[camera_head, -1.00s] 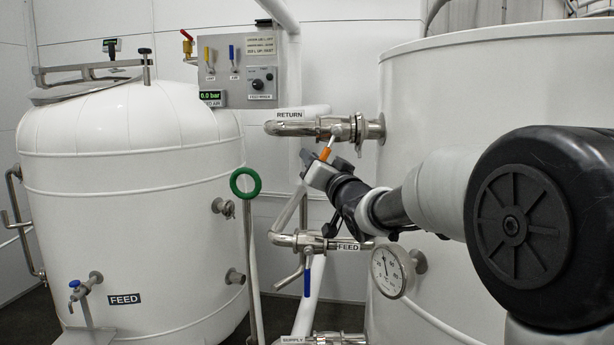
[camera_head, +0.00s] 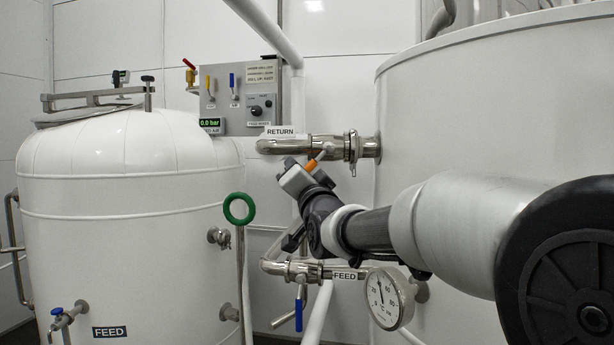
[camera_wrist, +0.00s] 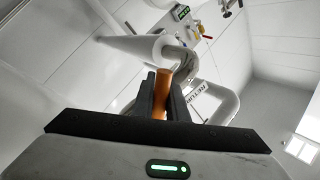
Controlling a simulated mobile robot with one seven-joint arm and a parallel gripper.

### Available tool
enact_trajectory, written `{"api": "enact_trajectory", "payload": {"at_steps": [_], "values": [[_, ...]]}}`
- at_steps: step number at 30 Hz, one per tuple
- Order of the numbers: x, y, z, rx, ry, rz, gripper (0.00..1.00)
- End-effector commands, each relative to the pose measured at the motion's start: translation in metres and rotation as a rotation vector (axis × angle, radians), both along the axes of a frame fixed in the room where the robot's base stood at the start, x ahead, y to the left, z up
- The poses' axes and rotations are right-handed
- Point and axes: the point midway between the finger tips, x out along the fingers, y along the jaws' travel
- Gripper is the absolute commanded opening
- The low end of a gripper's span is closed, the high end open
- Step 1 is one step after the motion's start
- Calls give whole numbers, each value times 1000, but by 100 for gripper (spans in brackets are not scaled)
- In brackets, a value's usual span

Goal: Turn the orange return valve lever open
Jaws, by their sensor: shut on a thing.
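The orange return valve lever (camera_head: 311,165) sits below the steel pipe labelled RETURN (camera_head: 280,132), in front of the large right tank. My gripper (camera_head: 297,175) is shut on the lever. In the wrist view the orange lever (camera_wrist: 162,92) stands between the two dark fingers of my gripper (camera_wrist: 160,98), and its upper part is bare above them. The lever's joint with the valve is small and partly hidden in the head view. In the head view the lever slants up to the right toward the valve.
The FEED pipe (camera_head: 300,270) with a blue lever (camera_head: 299,314) runs below my gripper. A round gauge (camera_head: 390,298) is on the right tank (camera_head: 480,115) beneath my arm. A green ring handle (camera_head: 239,208) stands left, before the left tank (camera_head: 130,180). A control box (camera_head: 240,97) is behind.

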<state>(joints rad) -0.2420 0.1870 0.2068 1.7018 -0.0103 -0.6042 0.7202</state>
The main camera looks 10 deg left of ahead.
Motion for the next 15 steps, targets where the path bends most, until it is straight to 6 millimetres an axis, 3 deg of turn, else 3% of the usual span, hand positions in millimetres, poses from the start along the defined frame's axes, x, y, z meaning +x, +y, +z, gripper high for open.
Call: {"api": "enact_trajectory", "payload": {"at_steps": [10, 11, 12, 14, 15], "values": [[-1, 1, 1, 0, -1, 1, 0], [-1, 1, 1, 0, -1, 1, 14], [-1, 1, 1, 0, -1, 1, 21], [-1, 1, 1, 0, -1, 1, 31], [-1, 1, 1, 0, -1, 1, 32]]}}
